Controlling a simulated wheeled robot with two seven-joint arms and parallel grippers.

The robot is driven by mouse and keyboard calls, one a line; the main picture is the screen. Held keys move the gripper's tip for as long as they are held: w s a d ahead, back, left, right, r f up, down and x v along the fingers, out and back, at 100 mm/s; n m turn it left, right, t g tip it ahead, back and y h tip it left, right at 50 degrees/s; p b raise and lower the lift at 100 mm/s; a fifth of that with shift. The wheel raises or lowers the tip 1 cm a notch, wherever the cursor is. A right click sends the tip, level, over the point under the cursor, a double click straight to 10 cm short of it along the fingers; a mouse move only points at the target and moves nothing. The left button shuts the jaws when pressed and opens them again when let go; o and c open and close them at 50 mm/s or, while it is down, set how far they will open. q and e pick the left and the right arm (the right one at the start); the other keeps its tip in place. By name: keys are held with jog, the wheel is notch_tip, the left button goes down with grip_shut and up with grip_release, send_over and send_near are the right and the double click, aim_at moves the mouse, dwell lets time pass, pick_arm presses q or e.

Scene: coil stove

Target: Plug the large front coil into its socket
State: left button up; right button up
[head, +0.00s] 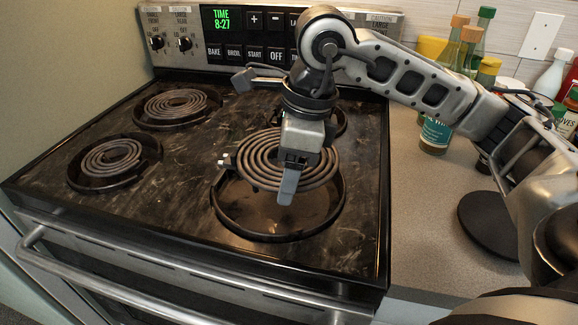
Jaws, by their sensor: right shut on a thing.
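The large front coil (259,163) is off its seat, tilted above the front right burner bowl (277,218). My right gripper (288,187) is shut on the coil, coming down over its near right part. The coil's prong end (226,161) shows at its left side and points left. The bowl below is dark and open, with its rim in view. The socket cannot be made out. My left gripper is not in view.
Two seated coils are at the left, the back one (176,105) and the front one (112,157). A back right burner is mostly hidden behind my arm. The control panel (225,35) rises behind. Bottles and a dark disc (490,222) are on the right counter.

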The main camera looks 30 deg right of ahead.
jog(key=shift+f, duration=0.1)
dwell(0.5)
dwell(0.3)
jog(key=shift+f+b, duration=0.1)
jog(key=shift+b, duration=0.3)
dwell(0.4)
jog(key=shift+f, duration=0.15)
jog(key=shift+s+d+b+x, duration=0.1)
jog(key=shift+d+b+x, duration=0.05)
jog(key=shift+b+x, duration=0.7)
jog(key=shift+s+d+b+x, duration=0.1)
jog(key=shift+d+b+x, duration=0.05)
jog(key=shift+b+x, duration=0.65)
jog(key=shift+s+d+b+x, duration=0.1)
jog(key=shift+b+x, duration=0.65)
jog(key=shift+b, duration=0.1)
